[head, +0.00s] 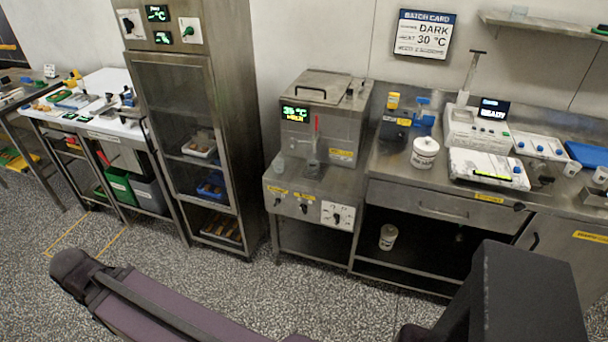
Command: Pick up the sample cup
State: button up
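A small translucent cup (278,163), which looks like the sample cup, stands on the left of the steel ledge (297,182) in front of the melter (322,112). A clear vessel (312,168) is on the same ledge under a red-handled part; its details are too small to tell. Parts of my arm cross the bottom of the head view, well in front of the melter. My gripper is not in view.
A steel counter (385,165) right of the melter carries a white lidded tub (424,153), a white instrument (476,128) and a white tray (488,170). A tall steel cabinet (190,130) stands left. Speckled floor (225,285) is clear between my arm and the furniture.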

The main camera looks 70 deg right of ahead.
aim_at(313, 165)
jog(key=u, duration=0.1)
jog(key=k, duration=1.2)
jog(key=z, duration=1.9)
jog(key=i, duration=0.75)
jog(key=u, duration=0.25)
